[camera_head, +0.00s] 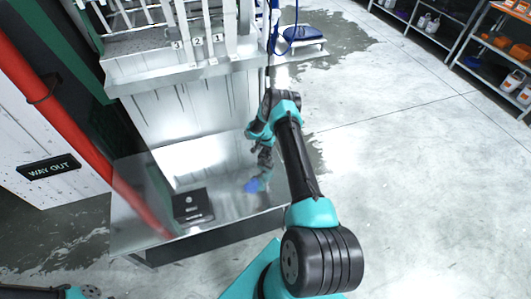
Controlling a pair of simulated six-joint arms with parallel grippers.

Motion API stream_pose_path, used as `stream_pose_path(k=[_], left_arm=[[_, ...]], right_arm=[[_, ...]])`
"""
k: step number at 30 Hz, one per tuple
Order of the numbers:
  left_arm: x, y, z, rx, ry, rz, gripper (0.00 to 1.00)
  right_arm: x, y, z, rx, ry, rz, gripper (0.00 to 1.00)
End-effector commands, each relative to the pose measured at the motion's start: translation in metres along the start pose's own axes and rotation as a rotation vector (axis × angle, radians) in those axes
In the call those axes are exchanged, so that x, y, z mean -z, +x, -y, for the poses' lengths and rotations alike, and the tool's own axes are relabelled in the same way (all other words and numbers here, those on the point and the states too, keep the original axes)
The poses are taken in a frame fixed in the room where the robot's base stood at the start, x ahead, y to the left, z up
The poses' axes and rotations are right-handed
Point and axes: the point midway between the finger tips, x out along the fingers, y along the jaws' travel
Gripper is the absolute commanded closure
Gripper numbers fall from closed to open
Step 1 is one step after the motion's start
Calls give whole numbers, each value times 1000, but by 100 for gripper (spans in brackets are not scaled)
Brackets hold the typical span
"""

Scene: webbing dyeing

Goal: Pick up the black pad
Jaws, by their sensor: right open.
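My right gripper (262,166) hangs over the shelf, to the right of the pad and farther back. It is small and dark in the picture, open, and apart from the pad. My left gripper is out of view; only a bit of my left arm shows at the bottom left edge.
A blurred blue patch (252,186) shows on the shelf below my right gripper. A red pipe (70,120) slants down past the shelf's left side. A metal machine (190,115) with numbered slots stands behind the shelf. The floor to the right is clear.

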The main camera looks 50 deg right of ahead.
Motion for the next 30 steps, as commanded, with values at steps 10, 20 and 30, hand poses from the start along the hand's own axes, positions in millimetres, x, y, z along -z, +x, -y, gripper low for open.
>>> stream_pose_path(k=[10,20,30], left_arm=[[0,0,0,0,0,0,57],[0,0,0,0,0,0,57],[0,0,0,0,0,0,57]], right_arm=[[0,8,0,0,1,-1,38],[0,8,0,0,1,-1,45],[0,8,0,0,1,-1,78]])
